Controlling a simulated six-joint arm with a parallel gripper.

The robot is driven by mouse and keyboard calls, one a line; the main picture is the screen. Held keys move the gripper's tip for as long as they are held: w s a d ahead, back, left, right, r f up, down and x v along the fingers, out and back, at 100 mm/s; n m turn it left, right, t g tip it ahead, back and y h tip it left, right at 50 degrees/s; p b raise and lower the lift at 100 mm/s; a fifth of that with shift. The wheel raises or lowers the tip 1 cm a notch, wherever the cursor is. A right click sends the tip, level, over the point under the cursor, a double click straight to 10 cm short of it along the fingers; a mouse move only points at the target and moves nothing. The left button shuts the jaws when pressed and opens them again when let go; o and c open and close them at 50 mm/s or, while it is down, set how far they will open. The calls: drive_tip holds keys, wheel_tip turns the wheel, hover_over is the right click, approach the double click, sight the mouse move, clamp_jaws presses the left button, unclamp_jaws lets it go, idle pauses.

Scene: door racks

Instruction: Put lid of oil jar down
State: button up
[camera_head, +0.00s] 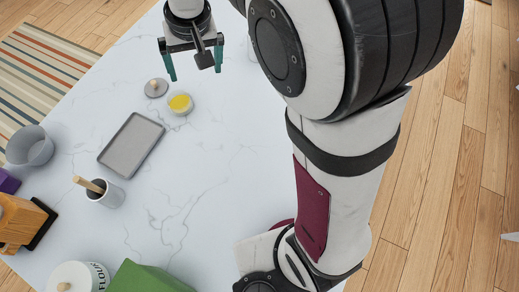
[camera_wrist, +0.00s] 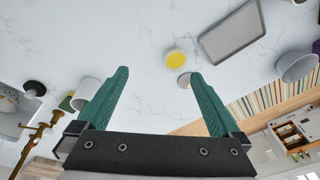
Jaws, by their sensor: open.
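The oil jar (camera_head: 180,103) is a small pale round pot, open at the top, with yellow oil showing. It also shows in the wrist view (camera_wrist: 175,58). Its lid (camera_head: 156,88), a grey disc with a small knob, lies on the white marble table (camera_head: 225,160) just beside the jar, apart from it. In the wrist view the lid (camera_wrist: 184,80) is partly hidden by the right finger. My gripper (camera_head: 195,75) is open and empty above the table, up and to the right of the lid; its two green fingers (camera_wrist: 160,73) are wide apart.
A grey tray (camera_head: 131,145) lies below the jar. A utensil cup (camera_head: 106,195), a grey bowl (camera_head: 30,146), a wooden block (camera_head: 20,220), a flour canister (camera_head: 80,278) and a green box (camera_head: 145,280) stand around the left and front. The table's middle is clear.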

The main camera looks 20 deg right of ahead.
drive_tip(key=s+d+m+g, duration=0.1)
drive_tip(key=s+d+m, duration=0.1)
drive_tip(key=s, duration=1.1)
drive_tip(key=s+d+f+m+g, duration=0.1)
drive_tip(key=s+d+m, duration=0.2)
drive_tip(key=s, duration=1)
drive_tip(key=shift+s+d+m+y, duration=0.25)
drive_tip(key=shift+d+m+y, duration=0.05)
drive_tip(key=shift+d, duration=0.25)
